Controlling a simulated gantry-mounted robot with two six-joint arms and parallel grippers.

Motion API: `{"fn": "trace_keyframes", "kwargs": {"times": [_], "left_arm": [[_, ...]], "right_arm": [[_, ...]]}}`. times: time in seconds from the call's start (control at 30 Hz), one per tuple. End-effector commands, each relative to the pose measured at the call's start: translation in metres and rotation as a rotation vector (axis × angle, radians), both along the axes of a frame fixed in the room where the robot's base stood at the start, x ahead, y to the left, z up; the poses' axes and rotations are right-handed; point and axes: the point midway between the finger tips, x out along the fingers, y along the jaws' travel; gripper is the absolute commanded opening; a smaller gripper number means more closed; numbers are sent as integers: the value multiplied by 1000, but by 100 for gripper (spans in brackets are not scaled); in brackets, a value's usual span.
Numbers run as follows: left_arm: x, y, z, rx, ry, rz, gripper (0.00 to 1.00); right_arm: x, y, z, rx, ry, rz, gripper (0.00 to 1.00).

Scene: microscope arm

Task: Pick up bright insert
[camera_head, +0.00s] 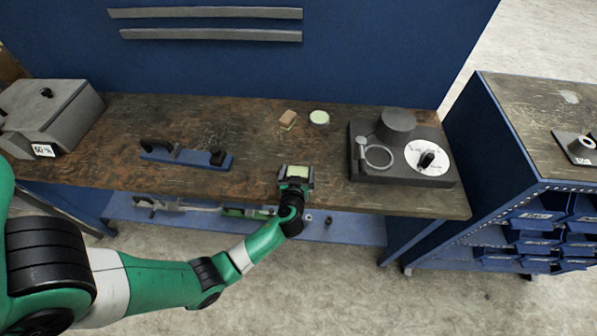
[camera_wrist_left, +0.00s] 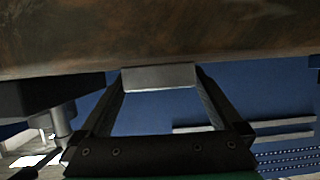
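My left gripper (camera_head: 296,176) is over the front edge of the wooden workbench, right of centre. A pale yellow-green rectangular piece, the bright insert (camera_head: 298,171), sits between its fingertips. In the left wrist view, the insert (camera_wrist_left: 160,77) looks light grey and spans the gap between both fingers of the gripper (camera_wrist_left: 160,90), touching each. A round pale disc (camera_head: 319,117) and a small brown block with a pale lower edge (camera_head: 287,118) lie farther back on the bench, apart from the gripper. My right gripper is not in view.
A dark grey device (camera_head: 400,172) with a cylinder, ring and white dial stands to the right. A blue holder with black clamps (camera_head: 190,158) and a grey box (camera_head: 52,112) are on the left. The bench (camera_head: 240,120) is clear between.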

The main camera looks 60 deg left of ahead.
Motion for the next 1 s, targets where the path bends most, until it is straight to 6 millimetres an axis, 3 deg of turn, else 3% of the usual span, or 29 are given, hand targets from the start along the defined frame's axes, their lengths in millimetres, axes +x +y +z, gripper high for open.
{"fn": "trace_keyframes", "kwargs": {"times": [0.07,0.53,1.0], "left_arm": [[0,0,0,0,0,0,87],[0,0,1,1,-1,-1,3],[2,-1,12,3,-3,-3,0]], "right_arm": [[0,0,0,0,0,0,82],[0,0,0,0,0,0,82],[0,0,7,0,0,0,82]]}}
